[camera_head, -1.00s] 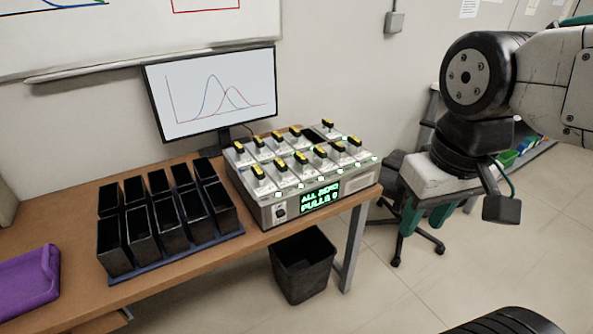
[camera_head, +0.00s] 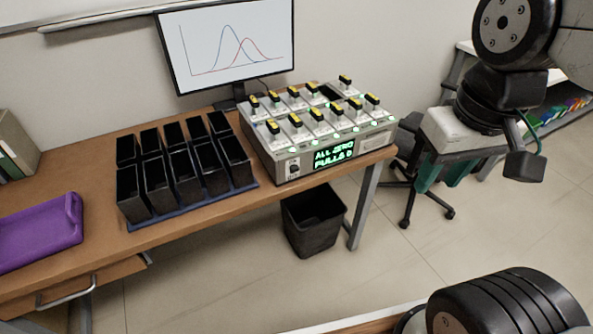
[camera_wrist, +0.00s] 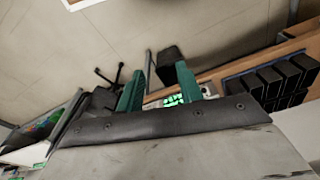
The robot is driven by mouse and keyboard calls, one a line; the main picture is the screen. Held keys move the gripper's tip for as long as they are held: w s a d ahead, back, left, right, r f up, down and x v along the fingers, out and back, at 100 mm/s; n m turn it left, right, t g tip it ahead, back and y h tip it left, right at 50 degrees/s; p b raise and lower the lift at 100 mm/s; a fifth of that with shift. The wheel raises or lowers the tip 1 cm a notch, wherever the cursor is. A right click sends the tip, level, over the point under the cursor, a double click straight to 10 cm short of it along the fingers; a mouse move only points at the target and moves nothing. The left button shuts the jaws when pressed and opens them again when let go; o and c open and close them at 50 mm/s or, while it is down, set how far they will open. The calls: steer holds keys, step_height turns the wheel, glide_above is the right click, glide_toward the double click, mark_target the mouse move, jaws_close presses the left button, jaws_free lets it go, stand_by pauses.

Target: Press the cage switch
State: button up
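The grey classifier box (camera_head: 345,159) stands on the right end of the desk, its top holding two rows of yellow-and-black levers. Its front has a green-lit display (camera_head: 333,155) reading "ALL ZERO" and a pulls line. A small black switch (camera_head: 294,168) sits left of the display; its label is too small to read. My gripper (camera_head: 458,172) is open and empty, in the air right of the box and apart from it. In the wrist view its green fingers (camera_wrist: 160,70) are spread, with the lit display (camera_wrist: 173,100) partly visible between them; the switch is not clear there.
Several black bins (camera_head: 172,170) stand on a blue tray left of the box. A purple tray (camera_head: 40,232) lies at the desk's left. A monitor (camera_head: 228,45) stands behind. A waste bin (camera_head: 313,222) is below the desk edge, and a chair (camera_head: 408,180) stands behind my gripper.

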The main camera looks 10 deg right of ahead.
steer(key=c, duration=0.7)
steer(key=shift+w+a+f, duration=0.1)
steer(key=shift+a+f, duration=0.05)
steer(key=shift+f, duration=0.1)
jaws_close()
steer(key=w+a+f+n, duration=0.1)
steer(key=w+a+f, duration=0.2)
steer(key=w, duration=0.7)
steer(key=w+a+f+n+t, duration=0.1)
steer(key=w+a+f, duration=0.3)
steer(key=w, duration=0.7)
steer(key=w+a+f+n, duration=0.1)
steer(key=w+a+f, duration=0.3)
steer(key=w, duration=0.6)
steer(key=shift+w+a+t+y, duration=0.15)
steer(key=shift+a+t+y, duration=0.25)
steer(key=shift+a, duration=0.3)
